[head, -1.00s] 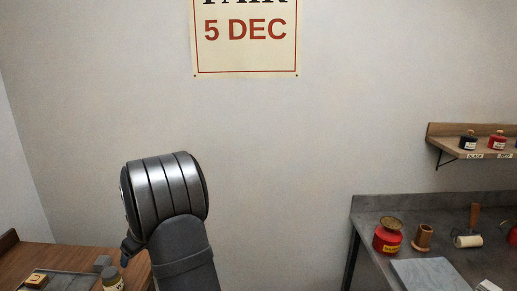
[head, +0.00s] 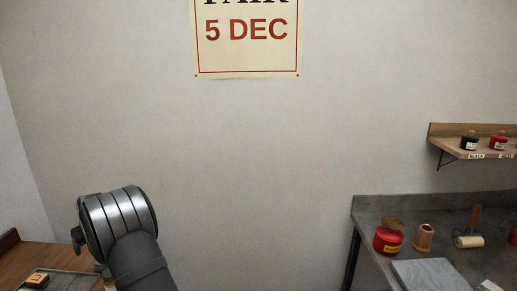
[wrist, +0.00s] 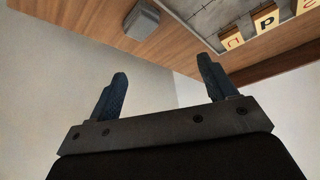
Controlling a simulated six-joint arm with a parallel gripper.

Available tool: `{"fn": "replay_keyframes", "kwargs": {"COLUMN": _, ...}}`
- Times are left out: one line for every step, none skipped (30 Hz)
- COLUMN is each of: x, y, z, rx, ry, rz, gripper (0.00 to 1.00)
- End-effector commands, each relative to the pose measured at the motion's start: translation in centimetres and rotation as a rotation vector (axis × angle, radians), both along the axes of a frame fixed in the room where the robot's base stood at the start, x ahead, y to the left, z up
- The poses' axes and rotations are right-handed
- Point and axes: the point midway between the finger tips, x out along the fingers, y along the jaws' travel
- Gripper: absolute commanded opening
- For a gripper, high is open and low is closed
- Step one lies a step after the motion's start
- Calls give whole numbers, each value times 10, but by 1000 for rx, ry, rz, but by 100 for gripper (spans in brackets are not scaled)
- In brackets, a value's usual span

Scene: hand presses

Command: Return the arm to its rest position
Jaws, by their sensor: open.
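My gripper (wrist: 163,88) shows in the wrist view with its two dark fingers spread apart and nothing between them. Past the fingertips are the edge of a wooden table and the pale wall. In the head view my arm is at the lower left, in front of the wall and at the right end of the wooden table (head: 45,262). The fingers are hidden there behind my arm.
A grey block (wrist: 142,20) and a tray (wrist: 200,12) with letter blocks (wrist: 266,18) are on the wooden table. At right, a grey bench (head: 370,203) holds a red can (head: 388,238), a wooden cup (head: 424,238), a roller (head: 468,241) and a slab (head: 430,274). A shelf (head: 455,147) with ink jars hangs above. The space between the tables is clear.

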Motion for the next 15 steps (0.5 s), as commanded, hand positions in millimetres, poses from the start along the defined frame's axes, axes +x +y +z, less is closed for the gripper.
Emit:
{"fn": "replay_keyframes", "kwargs": {"x": -2, "y": 12, "z": -1, "rx": 1, "ry": -3, "rz": -5, "gripper": 77}}
{"fn": "replay_keyframes", "kwargs": {"x": -2, "y": 18, "z": -1, "rx": 1, "ry": -4, "rz": -10, "gripper": 77}}
{"fn": "replay_keyframes", "kwargs": {"x": -3, "y": 26, "z": -1, "rx": 4, "ry": -5, "rz": -18, "gripper": 77}}
{"fn": "replay_keyframes", "kwargs": {"x": -6, "y": 30, "z": -6, "rx": 1, "ry": -4, "rz": -18, "gripper": 77}}
{"fn": "replay_keyframes", "kwargs": {"x": -7, "y": 34, "z": -9, "rx": 0, "ry": -3, "rz": -18, "gripper": 77}}
{"fn": "replay_keyframes", "kwargs": {"x": -10, "y": 41, "z": -13, "rx": 2, "ry": -3, "rz": -17, "gripper": 77}}
{"fn": "replay_keyframes", "kwargs": {"x": -12, "y": 45, "z": -16, "rx": 2, "ry": -3, "rz": -17, "gripper": 77}}
{"fn": "replay_keyframes", "kwargs": {"x": -14, "y": 50, "z": -20, "rx": 2, "ry": -3, "rz": -17, "gripper": 77}}
{"fn": "replay_keyframes", "kwargs": {"x": -16, "y": 57, "z": -24, "rx": 2, "ry": -3, "rz": -17, "gripper": 77}}
{"fn": "replay_keyframes", "kwargs": {"x": -18, "y": 61, "z": -26, "rx": 2, "ry": -4, "rz": -17, "gripper": 77}}
{"fn": "replay_keyframes", "kwargs": {"x": -20, "y": 66, "z": -30, "rx": 1, "ry": -4, "rz": -18, "gripper": 77}}
{"fn": "replay_keyframes", "kwargs": {"x": -22, "y": 72, "z": -33, "rx": 2, "ry": -4, "rz": -16, "gripper": 77}}
{"fn": "replay_keyframes", "kwargs": {"x": -24, "y": 76, "z": -35, "rx": 2, "ry": -4, "rz": -16, "gripper": 77}}
{"fn": "replay_keyframes", "kwargs": {"x": -26, "y": 79, "z": -38, "rx": 2, "ry": -4, "rz": -17, "gripper": 77}}
{"fn": "replay_keyframes", "kwargs": {"x": -27, "y": 84, "z": -41, "rx": 3, "ry": -3, "rz": -18, "gripper": 77}}
